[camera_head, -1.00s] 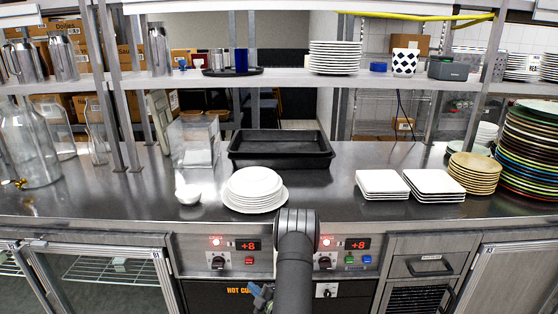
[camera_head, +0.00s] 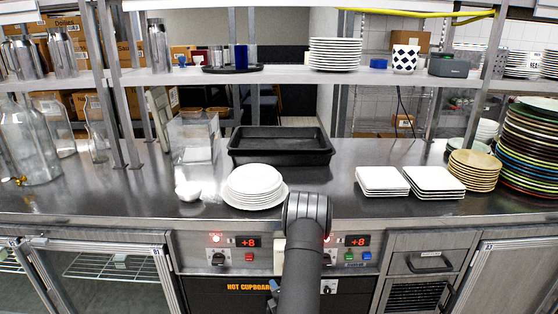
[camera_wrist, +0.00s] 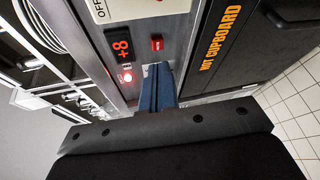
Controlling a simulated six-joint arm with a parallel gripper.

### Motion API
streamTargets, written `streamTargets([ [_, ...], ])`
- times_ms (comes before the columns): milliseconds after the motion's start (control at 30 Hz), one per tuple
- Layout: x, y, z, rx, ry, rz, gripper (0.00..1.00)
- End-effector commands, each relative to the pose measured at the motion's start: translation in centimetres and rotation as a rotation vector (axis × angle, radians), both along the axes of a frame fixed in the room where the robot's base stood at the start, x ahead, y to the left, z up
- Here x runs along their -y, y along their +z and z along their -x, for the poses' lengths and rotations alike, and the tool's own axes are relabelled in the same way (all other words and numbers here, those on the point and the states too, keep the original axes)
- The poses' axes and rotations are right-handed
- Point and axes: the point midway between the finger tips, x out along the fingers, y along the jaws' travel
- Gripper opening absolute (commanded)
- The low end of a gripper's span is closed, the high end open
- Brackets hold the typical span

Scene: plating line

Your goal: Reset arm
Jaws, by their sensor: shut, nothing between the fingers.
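My gripper (camera_wrist: 158,78) shows in the wrist view as blue fingers closed together with nothing between them. It is in front of the cabinet front, between the control panel (camera_wrist: 125,50) with its red +8 display and the dark hot cupboard door (camera_wrist: 225,55). In the head view my arm rises at the bottom centre, its dark rounded joint in front of the counter's edge. Only a little blue of the gripper shows left of the arm there; the rest is hidden.
The steel counter (camera_head: 345,208) holds a stack of round white plates (camera_head: 255,184), a black tray (camera_head: 280,147), square white plates (camera_head: 433,183), tan plates (camera_head: 474,172) and a glass container (camera_head: 193,142). A shelf (camera_head: 285,80) spans above. Bare counter lies right of the round plates.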

Motion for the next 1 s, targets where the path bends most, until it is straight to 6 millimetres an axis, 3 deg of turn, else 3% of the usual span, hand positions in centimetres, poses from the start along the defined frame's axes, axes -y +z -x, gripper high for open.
streamTargets([
  [500, 3.9, 1.1, 2.7, 0.043, -0.077, 0.384, 0.0],
  [733, 2.3, -1.2, 3.6, 0.114, -0.027, 0.44, 0.0],
  [833, 1.6, -2.0, 3.0, 0.144, -0.013, 0.459, 0.0],
  [1000, 0.7, -2.6, -0.4, 0.143, -0.014, 0.456, 0.0],
])
